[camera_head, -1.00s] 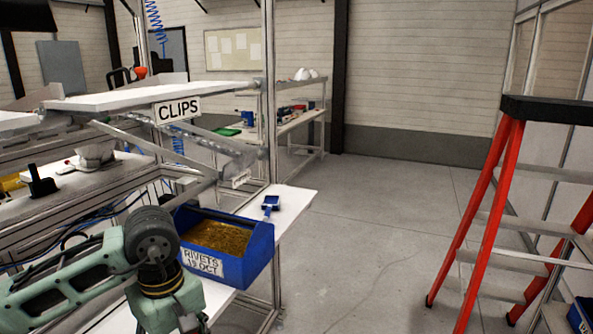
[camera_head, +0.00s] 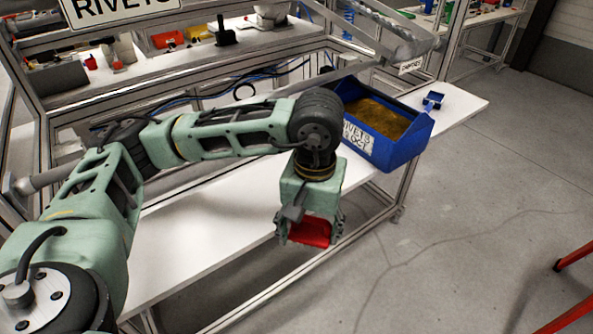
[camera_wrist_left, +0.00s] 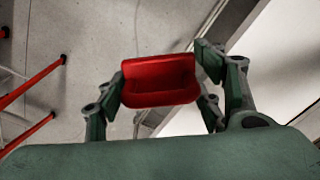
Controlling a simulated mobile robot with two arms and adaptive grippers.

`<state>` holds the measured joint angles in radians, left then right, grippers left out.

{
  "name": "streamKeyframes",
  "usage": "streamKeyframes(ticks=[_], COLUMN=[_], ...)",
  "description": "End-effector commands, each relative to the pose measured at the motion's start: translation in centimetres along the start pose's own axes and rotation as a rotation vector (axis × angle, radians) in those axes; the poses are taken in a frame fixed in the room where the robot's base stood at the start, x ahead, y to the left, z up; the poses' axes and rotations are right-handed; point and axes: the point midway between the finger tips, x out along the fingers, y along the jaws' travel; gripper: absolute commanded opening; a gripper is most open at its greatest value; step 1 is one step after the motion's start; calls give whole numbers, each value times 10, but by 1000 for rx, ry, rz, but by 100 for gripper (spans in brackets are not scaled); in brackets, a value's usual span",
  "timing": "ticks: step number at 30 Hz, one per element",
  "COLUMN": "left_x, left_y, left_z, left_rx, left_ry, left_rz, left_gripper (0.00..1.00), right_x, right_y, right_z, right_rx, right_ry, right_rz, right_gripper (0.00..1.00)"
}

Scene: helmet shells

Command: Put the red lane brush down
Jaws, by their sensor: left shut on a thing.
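The red lane brush (camera_head: 310,232) shows as a red piece at the lower end of my left gripper (camera_head: 308,228) in the head view. In the left wrist view the red brush (camera_wrist_left: 158,80) sits between the two fingers of my left gripper (camera_wrist_left: 165,88), which is shut on it. The gripper points down and holds the brush at the front edge of the white bench (camera_head: 215,235), over or just in front of it. I cannot tell the height above the floor. My right gripper is not in view.
A blue bin labelled rivets (camera_head: 405,150) stands on the bench right of my left gripper. A small blue piece (camera_head: 433,100) lies beyond it. The bench is bare left of the gripper. A red ladder leg (camera_head: 575,258) stands at far right, with open floor between.

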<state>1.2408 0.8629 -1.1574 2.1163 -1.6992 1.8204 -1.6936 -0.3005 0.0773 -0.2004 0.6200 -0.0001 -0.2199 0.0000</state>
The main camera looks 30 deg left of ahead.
Motion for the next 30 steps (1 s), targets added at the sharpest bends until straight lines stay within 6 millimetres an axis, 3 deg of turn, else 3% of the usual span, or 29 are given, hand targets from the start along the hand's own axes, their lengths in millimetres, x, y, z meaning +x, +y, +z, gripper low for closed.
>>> streamKeyframes(ticks=[1,6,12,15,20,30], left_x=[-16,-57,-92,-99,-90,-47], left_y=[4,11,14,13,-5,-78], left_z=[-19,-69,-102,-109,-115,-132], left_rx=[-107,-486,-806,-887,-929,-928], left_ry=[8,9,-13,-23,-31,-28], left_rz=[2,2,1,-3,-7,-8], left_gripper=[29,29,29,29,29,29], right_x=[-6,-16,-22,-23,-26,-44], right_y=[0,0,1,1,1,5], right_z=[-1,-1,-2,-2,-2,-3], right_rx=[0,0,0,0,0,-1], right_ry=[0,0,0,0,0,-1], right_rz=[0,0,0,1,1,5], right_gripper=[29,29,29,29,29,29])
